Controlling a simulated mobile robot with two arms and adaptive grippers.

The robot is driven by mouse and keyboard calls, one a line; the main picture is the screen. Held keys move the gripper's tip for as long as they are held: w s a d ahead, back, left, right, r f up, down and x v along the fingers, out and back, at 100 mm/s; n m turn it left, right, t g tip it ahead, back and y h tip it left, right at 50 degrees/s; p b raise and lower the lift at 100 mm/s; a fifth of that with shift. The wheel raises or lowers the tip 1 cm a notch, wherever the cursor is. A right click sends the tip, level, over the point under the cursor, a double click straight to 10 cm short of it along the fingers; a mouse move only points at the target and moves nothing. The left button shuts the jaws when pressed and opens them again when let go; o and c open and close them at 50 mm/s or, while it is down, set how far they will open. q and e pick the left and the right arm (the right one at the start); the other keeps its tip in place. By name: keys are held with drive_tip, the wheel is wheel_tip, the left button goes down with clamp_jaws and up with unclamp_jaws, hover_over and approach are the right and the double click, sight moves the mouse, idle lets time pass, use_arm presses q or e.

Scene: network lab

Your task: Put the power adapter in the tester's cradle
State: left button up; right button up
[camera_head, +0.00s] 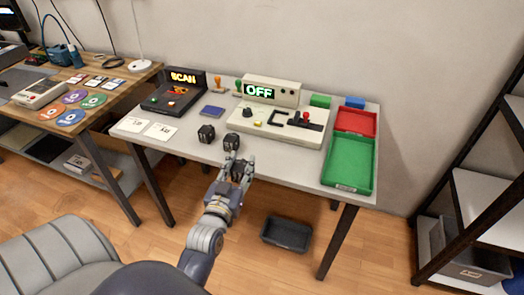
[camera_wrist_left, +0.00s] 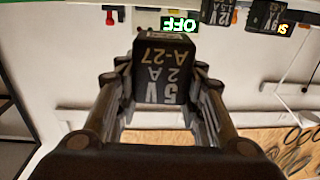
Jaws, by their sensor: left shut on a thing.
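My left gripper (camera_head: 240,168) is shut on a black power adapter (camera_wrist_left: 165,68) in front of the table's front edge. Its label reads 5V 2A A-27 in the left wrist view. Two other black adapters stand on the table, one (camera_head: 206,133) farther left and one (camera_head: 231,141) just beyond the gripper. The tester (camera_head: 270,91) is a pale unit with a green OFF display, farther back. Its base plate has a black bracket-shaped cradle (camera_head: 277,117), which looks empty, and a red-knobbed lever (camera_head: 305,118). My right gripper is out of view.
A black scanner (camera_head: 174,98) showing SCAN stands at the back left, with white cards (camera_head: 160,131) in front. A green tray (camera_head: 348,163) and red tray (camera_head: 356,121) lie at the right. The front middle of the table (camera_head: 275,165) is clear.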

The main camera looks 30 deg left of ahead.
use_arm(q)
drive_tip(key=x, duration=0.4)
drive_tip(key=d+x, duration=0.1)
drive_tip(key=x, duration=0.3)
drive_tip(key=f+x, duration=0.1)
drive_tip(key=x, duration=0.3)
drive_tip(key=shift+w+d+f, duration=0.1)
drive_tip(key=shift+w+d, duration=0.15)
drive_tip(key=shift+w, duration=0.4)
drive_tip(key=shift+w+a+f, duration=0.1)
drive_tip(key=shift+w+f, duration=0.7)
drive_tip(key=shift+f, duration=0.35)
drive_tip(key=shift+f+p, duration=0.3)
drive_tip(key=shift+f, duration=0.1)
drive_tip(key=shift+f, duration=0.2)
drive_tip(key=o, duration=1.2)
drive_tip(key=shift+f, duration=0.1)
